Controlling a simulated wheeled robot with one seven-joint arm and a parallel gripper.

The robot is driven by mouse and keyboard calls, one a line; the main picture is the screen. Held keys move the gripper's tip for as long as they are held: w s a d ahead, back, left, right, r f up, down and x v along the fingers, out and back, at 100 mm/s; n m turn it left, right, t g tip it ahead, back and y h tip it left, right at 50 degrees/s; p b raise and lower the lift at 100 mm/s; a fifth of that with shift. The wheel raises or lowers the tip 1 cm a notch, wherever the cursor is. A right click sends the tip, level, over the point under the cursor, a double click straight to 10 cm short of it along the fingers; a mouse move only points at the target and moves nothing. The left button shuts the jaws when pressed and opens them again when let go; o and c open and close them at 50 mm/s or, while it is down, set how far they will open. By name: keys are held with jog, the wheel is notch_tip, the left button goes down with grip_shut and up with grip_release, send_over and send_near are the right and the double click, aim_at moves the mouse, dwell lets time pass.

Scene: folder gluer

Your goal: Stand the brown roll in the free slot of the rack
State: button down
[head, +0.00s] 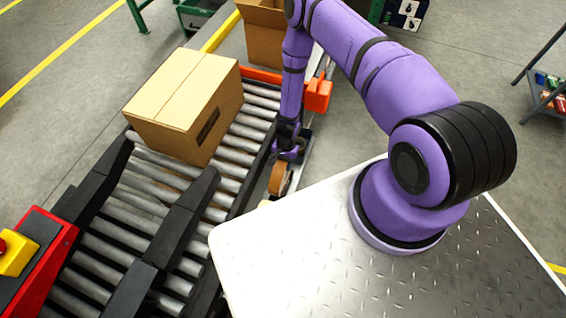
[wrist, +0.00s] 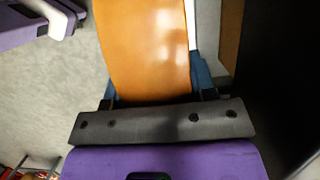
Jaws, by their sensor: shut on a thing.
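The brown roll (wrist: 145,45) fills the upper middle of the wrist view, smooth and orange-brown with bright reflections. My gripper (wrist: 155,88) is shut on it, with a dark blue finger on each side. In the head view the roll (head: 280,179) shows as a small brown piece below my gripper (head: 287,150), beside the roller conveyor. The roll's far end is cut off in the wrist view. I cannot make out the rack or its free slot in either view.
A closed cardboard box (head: 187,103) sits on the roller conveyor (head: 130,220) left of my arm. Black guide bars (head: 180,230) run along the rollers. An orange bracket (head: 318,95) is close to my forearm. An open carton (head: 265,35) stands behind. Grey floor is free beyond.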

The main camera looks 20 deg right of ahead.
jog(key=shift+f, duration=1)
jog(key=shift+c, duration=1.8)
grip_release()
jog(key=shift+f, duration=0.1)
jog(key=v, duration=1.1)
